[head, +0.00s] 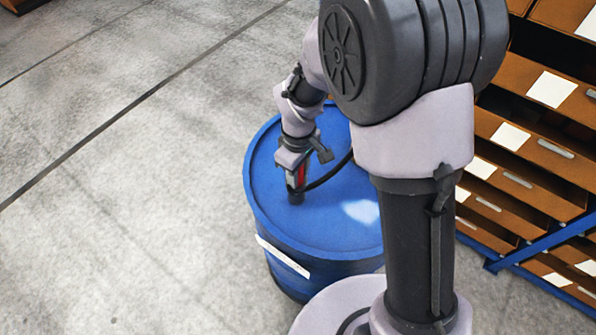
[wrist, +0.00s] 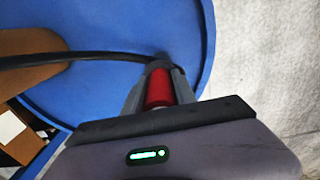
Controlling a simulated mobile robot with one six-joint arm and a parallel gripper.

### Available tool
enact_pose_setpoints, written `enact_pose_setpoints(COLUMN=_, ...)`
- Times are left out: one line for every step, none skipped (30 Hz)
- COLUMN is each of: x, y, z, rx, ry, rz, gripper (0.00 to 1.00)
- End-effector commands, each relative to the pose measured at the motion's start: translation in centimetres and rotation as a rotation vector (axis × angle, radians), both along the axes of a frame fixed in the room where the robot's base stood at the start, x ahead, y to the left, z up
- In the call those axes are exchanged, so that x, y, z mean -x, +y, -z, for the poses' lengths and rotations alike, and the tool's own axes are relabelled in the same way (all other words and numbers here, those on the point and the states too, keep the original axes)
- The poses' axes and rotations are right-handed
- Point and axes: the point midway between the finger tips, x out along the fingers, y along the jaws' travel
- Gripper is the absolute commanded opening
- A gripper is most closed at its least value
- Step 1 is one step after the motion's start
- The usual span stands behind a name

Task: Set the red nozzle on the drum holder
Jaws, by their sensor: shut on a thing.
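The red nozzle (head: 300,174) is between the fingers of my gripper (head: 296,183), above the top of the blue drum (head: 325,228). In the wrist view the red nozzle (wrist: 158,88) shows between the two fingers of my gripper (wrist: 158,77), which is shut on it. A short dark holder (head: 296,198) stands on the drum lid right below the nozzle. The nozzle's lower end is hidden by the fingers, so I cannot tell whether it touches the holder. A black hose (wrist: 85,58) runs from the nozzle's end.
Brown drawers with white labels (head: 520,138) stand in a blue-framed rack at the right. The drum lid is otherwise bare, with a bright patch on it. A white label (head: 282,256) is on the drum's side. The grey floor (head: 110,220) at the left is clear.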

Motion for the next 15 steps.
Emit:
enact_pose_setpoints(x=0.0, y=0.0, z=0.2, rx=-0.001, ry=-0.001, rz=0.000, gripper=0.00)
enact_pose_setpoints(x=0.0, y=0.0, z=0.3, rx=-0.001, ry=-0.001, rz=0.000, gripper=0.00)
enact_pose_setpoints(x=0.0, y=0.0, z=0.4, rx=-0.001, ry=-0.001, rz=0.000, gripper=0.00)
enact_pose_setpoints(x=0.0, y=0.0, z=0.4, rx=-0.001, ry=-0.001, rz=0.000, gripper=0.00)
enact_pose_setpoints(x=0.0, y=0.0, z=0.5, rx=-0.001, ry=-0.001, rz=0.000, gripper=0.00)
enact_pose_setpoints(x=0.0, y=0.0, z=0.6, rx=-0.001, ry=-0.001, rz=0.000, gripper=0.00)
enact_pose_setpoints(x=0.0, y=0.0, z=0.7, rx=-0.001, ry=-0.001, rz=0.000, gripper=0.00)
enact_pose_setpoints(x=0.0, y=0.0, z=0.7, rx=-0.001, ry=-0.001, rz=0.000, gripper=0.00)
enact_pose_setpoints(x=0.0, y=0.0, z=0.8, rx=-0.001, ry=-0.001, rz=0.000, gripper=0.00)
enact_pose_setpoints(x=0.0, y=0.0, z=0.9, rx=-0.001, ry=-0.001, rz=0.000, gripper=0.00)
enact_pose_setpoints(x=0.0, y=0.0, z=1.0, rx=-0.001, ry=-0.001, rz=0.000, gripper=0.00)
enact_pose_setpoints(x=0.0, y=0.0, z=1.1, rx=-0.001, ry=-0.001, rz=0.000, gripper=0.00)
enact_pose_setpoints(x=0.0, y=0.0, z=1.2, rx=-0.001, ry=-0.001, rz=0.000, gripper=0.00)
enact_pose_setpoints(x=0.0, y=0.0, z=1.2, rx=-0.001, ry=-0.001, rz=0.000, gripper=0.00)
enact_pose_setpoints(x=0.0, y=0.0, z=1.3, rx=-0.001, ry=-0.001, rz=0.000, gripper=0.00)
